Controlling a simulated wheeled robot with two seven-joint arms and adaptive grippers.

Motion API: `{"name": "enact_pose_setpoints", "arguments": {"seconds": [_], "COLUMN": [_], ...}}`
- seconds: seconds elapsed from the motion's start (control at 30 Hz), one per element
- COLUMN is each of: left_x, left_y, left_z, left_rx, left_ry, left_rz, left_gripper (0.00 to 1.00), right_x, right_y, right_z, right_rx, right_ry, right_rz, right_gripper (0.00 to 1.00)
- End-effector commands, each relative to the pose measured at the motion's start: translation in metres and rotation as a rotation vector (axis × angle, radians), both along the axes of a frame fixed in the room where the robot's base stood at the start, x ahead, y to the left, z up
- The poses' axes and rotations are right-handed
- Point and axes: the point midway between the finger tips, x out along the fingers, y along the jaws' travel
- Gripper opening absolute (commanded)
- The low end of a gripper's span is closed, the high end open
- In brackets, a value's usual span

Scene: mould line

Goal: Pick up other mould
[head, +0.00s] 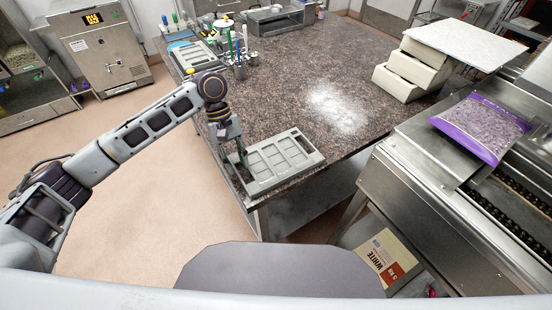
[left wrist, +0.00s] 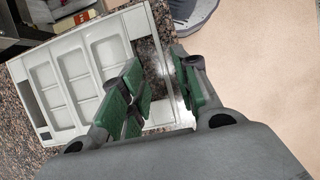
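A pale grey rectangular mould (head: 284,160) with several compartments lies flat at the near corner of the speckled table (head: 300,105). It also shows in the left wrist view (left wrist: 105,55). My left gripper (head: 240,151) points down at the mould's left end. In the left wrist view its green-padded fingers (left wrist: 163,80) are apart, one over the mould and the other by its outer edge. The end rim lies between them; I cannot tell whether the pads touch it. A second similar mould (head: 191,57) lies at the table's back left. My right gripper is not in view.
White powder (head: 338,107) is spread mid-table. Stacked cream boxes (head: 409,74) stand at the back right. A tool holder (head: 239,68) stands behind the gripper. A steel machine (head: 425,185) with a purple bag (head: 482,127) is at right.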

Motion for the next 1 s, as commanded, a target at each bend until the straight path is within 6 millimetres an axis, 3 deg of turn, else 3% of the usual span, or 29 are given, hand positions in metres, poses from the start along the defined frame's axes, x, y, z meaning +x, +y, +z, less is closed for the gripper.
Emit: {"name": "enact_pose_setpoints", "arguments": {"seconds": [0.4, 1.0], "left_x": [-0.012, -0.012], "left_y": [-0.003, -0.004], "left_z": [-0.039, -0.040], "left_rx": [0.002, 0.001], "left_ry": [0.000, 0.000], "left_rz": [-0.001, 0.000], "left_gripper": [0.31, 0.31], "right_x": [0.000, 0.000], "right_y": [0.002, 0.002], "right_z": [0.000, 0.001], "right_rx": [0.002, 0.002], "right_ry": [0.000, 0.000], "right_rz": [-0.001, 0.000], "right_gripper": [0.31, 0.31]}}
